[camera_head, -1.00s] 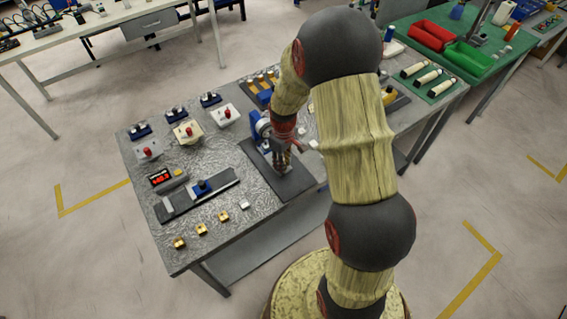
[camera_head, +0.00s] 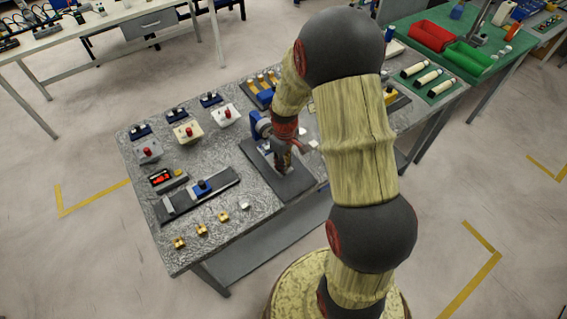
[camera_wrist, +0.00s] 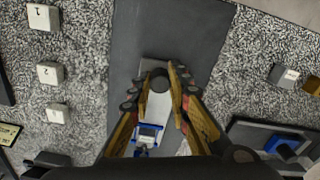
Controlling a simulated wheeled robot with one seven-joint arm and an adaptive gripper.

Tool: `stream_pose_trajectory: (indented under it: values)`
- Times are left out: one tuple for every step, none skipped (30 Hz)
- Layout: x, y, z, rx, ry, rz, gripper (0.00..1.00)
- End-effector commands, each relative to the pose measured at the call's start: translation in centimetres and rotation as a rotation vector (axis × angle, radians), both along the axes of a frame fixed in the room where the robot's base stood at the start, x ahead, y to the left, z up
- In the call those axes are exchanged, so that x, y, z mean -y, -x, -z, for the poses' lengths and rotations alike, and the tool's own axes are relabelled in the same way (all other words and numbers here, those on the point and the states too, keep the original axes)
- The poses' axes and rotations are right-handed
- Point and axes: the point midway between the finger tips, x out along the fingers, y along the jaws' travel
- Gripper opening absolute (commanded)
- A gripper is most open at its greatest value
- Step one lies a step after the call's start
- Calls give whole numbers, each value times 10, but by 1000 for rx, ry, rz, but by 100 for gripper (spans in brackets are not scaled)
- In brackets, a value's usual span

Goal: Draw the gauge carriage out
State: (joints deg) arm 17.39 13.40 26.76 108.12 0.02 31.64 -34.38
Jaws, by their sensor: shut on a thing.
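My gripper (camera_head: 285,160) is over the dark base plate (camera_head: 296,184) of a blue upright stand (camera_head: 258,126) in the head view. In the wrist view, my gripper (camera_wrist: 161,82) has its fingers closed around a dark round knob (camera_wrist: 160,79). The knob stands on a light grey piece lying over the dark plate (camera_wrist: 170,35), which appears to be the gauge carriage (camera_wrist: 158,106). A blue and white part (camera_wrist: 148,134) shows between the fingers, nearer the wrist. My arm and fingers hide much of the stand and carriage in the head view.
Left of the plate is a dark rail with a blue block (camera_head: 202,187), beside a small red display (camera_head: 161,179). Several small brass blocks (camera_head: 201,229) line the front edge. The plate's front part is bare.

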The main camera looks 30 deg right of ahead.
Motion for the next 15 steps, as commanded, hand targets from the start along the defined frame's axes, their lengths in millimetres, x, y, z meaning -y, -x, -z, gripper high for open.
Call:
stream_pose_trajectory:
  values:
    - [1,10,-1,-3,0,2,0]
    - [1,16,-1,-3,-1,2,0]
    - [2,25,-2,-2,0,3,0]
    - [2,34,-1,-4,-1,4,0]
    - [2,42,-2,-3,-1,4,0]
    - [2,54,-2,-3,-1,4,0]
    - [3,62,-2,-3,-1,4,0]
    - [3,70,-2,-3,-1,5,0]
    - [3,81,-2,-3,-1,4,0]
    - [4,89,-2,-3,-1,4,0]
    - [4,95,-2,-2,0,4,0]
    - [4,104,-2,-2,0,5,0]
    - [4,109,-2,-2,0,4,0]
    - [4,114,-1,-2,0,3,0]
    - [5,118,-1,-1,0,2,0]
